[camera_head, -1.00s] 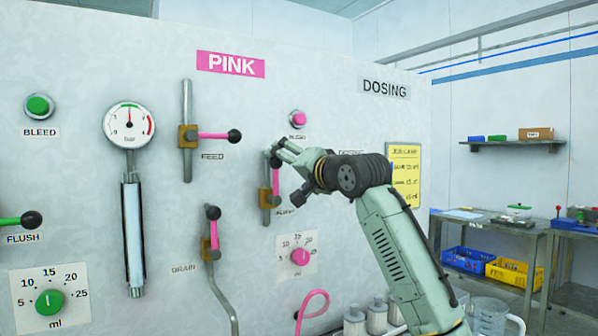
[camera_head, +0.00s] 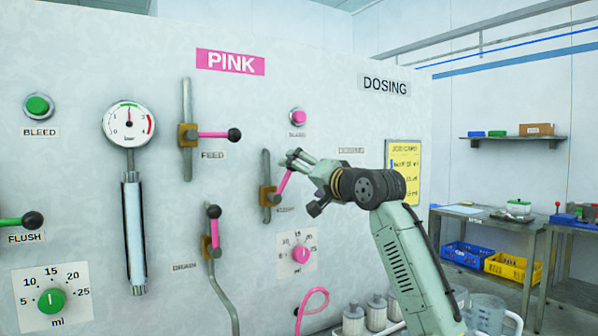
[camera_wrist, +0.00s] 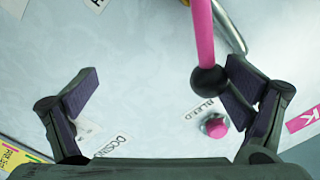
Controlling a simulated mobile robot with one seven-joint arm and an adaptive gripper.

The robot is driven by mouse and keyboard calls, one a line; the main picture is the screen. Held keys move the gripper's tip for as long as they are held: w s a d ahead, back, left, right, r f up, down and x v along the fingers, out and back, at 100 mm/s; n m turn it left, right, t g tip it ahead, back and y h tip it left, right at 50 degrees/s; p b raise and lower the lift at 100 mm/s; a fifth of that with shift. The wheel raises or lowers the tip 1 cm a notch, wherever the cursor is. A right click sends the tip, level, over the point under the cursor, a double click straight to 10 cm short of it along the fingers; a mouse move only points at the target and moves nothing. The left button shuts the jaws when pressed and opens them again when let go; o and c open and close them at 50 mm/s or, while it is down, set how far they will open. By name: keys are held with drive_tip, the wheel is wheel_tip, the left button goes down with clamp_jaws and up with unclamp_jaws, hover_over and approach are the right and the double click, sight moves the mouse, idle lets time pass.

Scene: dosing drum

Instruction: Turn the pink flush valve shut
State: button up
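The pink flush valve has a brass body (camera_head: 267,196) on a vertical pipe. Its pink lever (camera_head: 284,184) slants up and to the right, between along the pipe and across it. My gripper (camera_head: 295,158) is at the lever's upper end and hides the knob in the head view. In the wrist view the pink lever (camera_wrist: 203,35) ends in a black knob (camera_wrist: 208,80). The knob lies between the spread fingers of my gripper (camera_wrist: 160,92), against or very near the right finger. The left finger is well apart from it.
The pink bleed button (camera_head: 298,117) is just above my gripper. The pink feed lever (camera_head: 215,135) stands across its pipe at the upper left. The pink drain lever (camera_head: 214,233) points up along its pipe. A pink dial (camera_head: 301,254) is below.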

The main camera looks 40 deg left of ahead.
drive_tip(key=shift+w+d+f, duration=0.2)
drive_tip(key=shift+w+f, duration=0.35)
drive_tip(key=shift+f, duration=0.3)
drive_tip(key=shift+w+d+f+b, duration=0.1)
drive_tip(key=shift+w+f+b, duration=0.1)
drive_tip(key=shift+f, duration=0.35)
drive_tip(key=shift+w+d+f+b, duration=0.1)
drive_tip(key=shift+w+f+b, duration=0.1)
drive_tip(key=shift+f, duration=0.35)
wheel_tip(320, 180, down, 2)
drive_tip(key=shift+f+b, duration=0.2)
drive_tip(key=shift+b, duration=0.4)
drive_tip(key=shift+r, duration=0.1)
drive_tip(key=shift+s+a+r+p, duration=0.2)
drive_tip(key=shift+s+r+p, duration=0.2)
drive_tip(key=shift+s+r, duration=0.1)
drive_tip(key=b+v, duration=0.3)
drive_tip(key=v, duration=0.6)
